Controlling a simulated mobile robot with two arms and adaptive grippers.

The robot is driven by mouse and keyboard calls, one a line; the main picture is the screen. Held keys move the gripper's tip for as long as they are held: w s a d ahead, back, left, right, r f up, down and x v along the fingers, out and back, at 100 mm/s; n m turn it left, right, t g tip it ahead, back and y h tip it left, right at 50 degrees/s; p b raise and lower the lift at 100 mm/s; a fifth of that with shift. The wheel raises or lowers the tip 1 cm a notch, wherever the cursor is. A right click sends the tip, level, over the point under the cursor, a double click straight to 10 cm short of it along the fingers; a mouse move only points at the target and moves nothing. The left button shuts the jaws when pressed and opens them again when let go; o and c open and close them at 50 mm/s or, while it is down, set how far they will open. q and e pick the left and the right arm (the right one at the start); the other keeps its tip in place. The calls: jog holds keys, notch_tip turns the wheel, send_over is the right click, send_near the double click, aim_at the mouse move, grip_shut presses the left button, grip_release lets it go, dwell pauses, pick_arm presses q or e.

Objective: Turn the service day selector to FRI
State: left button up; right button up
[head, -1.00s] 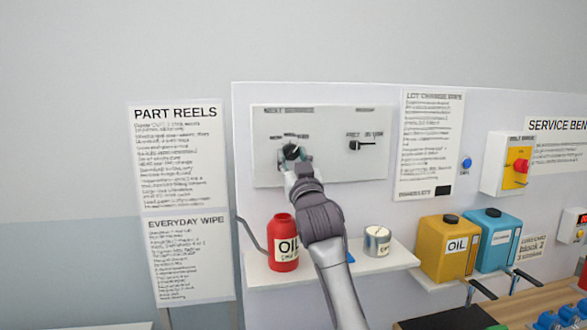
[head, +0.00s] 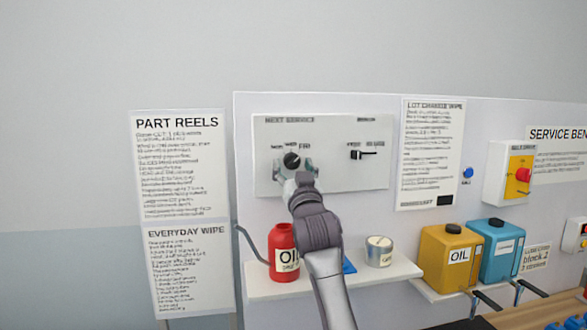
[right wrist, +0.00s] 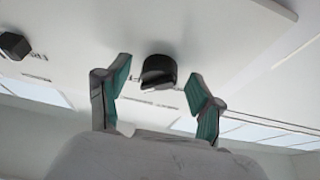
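The service day selector is a round black knob (head: 292,160) on the white panel under the "NEXT SERVICE" heading. Small day labels sit above it, and FRI (head: 305,147) is the rightmost. A pale mark shows on the knob, but it is too small to tell surely which label it points to. My right gripper (head: 296,170) is at the knob, with one finger on each side. In the right wrist view the knob (right wrist: 159,70) shows between the spread fingers (right wrist: 159,80), with gaps on both sides. My left gripper is not in view.
A second black selector (head: 363,154) sits to the right on the same panel (head: 330,178). Below, a shelf (head: 335,284) holds a red oil bottle (head: 284,252) and a tin (head: 379,251). Yellow (head: 447,257) and blue (head: 502,251) containers stand further right.

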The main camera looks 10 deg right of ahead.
jog(key=v, duration=1.2)
jog(key=shift+f, duration=0.1)
